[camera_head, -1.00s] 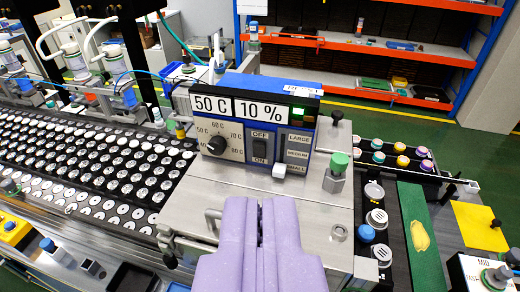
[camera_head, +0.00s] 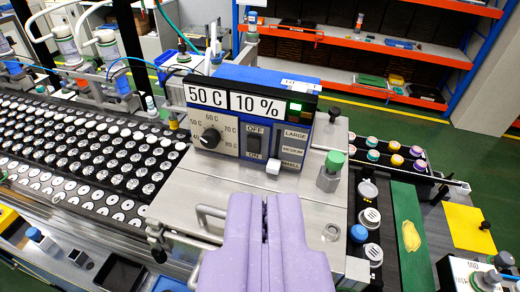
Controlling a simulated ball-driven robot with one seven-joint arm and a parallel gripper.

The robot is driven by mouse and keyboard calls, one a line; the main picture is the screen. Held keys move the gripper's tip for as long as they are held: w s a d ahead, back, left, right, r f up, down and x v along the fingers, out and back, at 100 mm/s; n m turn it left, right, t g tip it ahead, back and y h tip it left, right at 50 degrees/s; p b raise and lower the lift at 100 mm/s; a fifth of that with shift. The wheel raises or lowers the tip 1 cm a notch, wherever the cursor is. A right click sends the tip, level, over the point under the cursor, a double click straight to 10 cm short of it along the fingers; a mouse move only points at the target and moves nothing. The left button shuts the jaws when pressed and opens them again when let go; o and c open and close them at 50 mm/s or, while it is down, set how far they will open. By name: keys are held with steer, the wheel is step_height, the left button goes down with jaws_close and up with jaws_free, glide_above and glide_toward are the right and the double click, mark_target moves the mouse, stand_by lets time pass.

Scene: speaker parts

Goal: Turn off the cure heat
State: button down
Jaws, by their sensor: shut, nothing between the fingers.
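The cure heat control box (camera_head: 239,122) stands on a metal housing, with a display reading 50 C and 10 % and a lit green lamp (camera_head: 295,107). Its front has a round black temperature knob (camera_head: 210,138), a dark rocker switch (camera_head: 254,140) labelled OFF above and ON below, and a size slider with a white handle (camera_head: 273,167) near SMALL. My gripper (camera_head: 264,200), with two lilac fingers, is shut and empty. It is in front of and below the panel, apart from the switch. Which side of the rocker is pressed is hard to tell.
A black conveyor (camera_head: 85,150) with rows of white discs lies to the left. A green-capped post (camera_head: 331,171) stands right of the panel. Further right are a blue-capped part (camera_head: 358,233), a green strip (camera_head: 408,225) and a yellow plate (camera_head: 469,227). A metal handle (camera_head: 208,220) sits left of my gripper.

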mark_target(256, 147)
steer(key=w+f+n+g+h+p, duration=0.1)
steer(key=w+f+n+g+p, duration=0.15)
steer(key=w+p, duration=0.7)
steer(key=w+a+f+n+g+p, duration=0.1)
steer(key=w+f+n+p, duration=0.2)
steer(key=f+n+p, duration=0.1)
steer(key=w+a+f+n+g+h+p, duration=0.1)
steer(key=w+f+n+p, duration=0.2)
steer(key=f+n+p, duration=0.1)
steer(key=w+a+f+n+g+p, duration=0.1)
steer(key=w+a+f+n+p, duration=0.1)
steer(key=f+p, duration=0.4)
steer(key=shift+w+f+n, duration=0.45)
steer(key=shift+w+n, duration=0.4)
steer(key=shift+n, duration=0.2)
steer(key=x, duration=1)
steer(key=shift+d+f+p, duration=0.1)
steer(key=shift+d+p, duration=0.1)
steer(key=shift+p, duration=0.2)
steer(key=shift+w+d+r+p, duration=0.2)
steer(key=shift+w+p, duration=0.25)
steer(key=shift+w, duration=0.15)
steer(key=shift+w+d+r+p, duration=0.15)
steer(key=shift+w+p, duration=0.25)
steer(key=shift+w, duration=0.25)
steer(key=shift+w+d, duration=0.15)
steer(key=shift+w, duration=0.5)
steer(key=shift+p, duration=0.35)
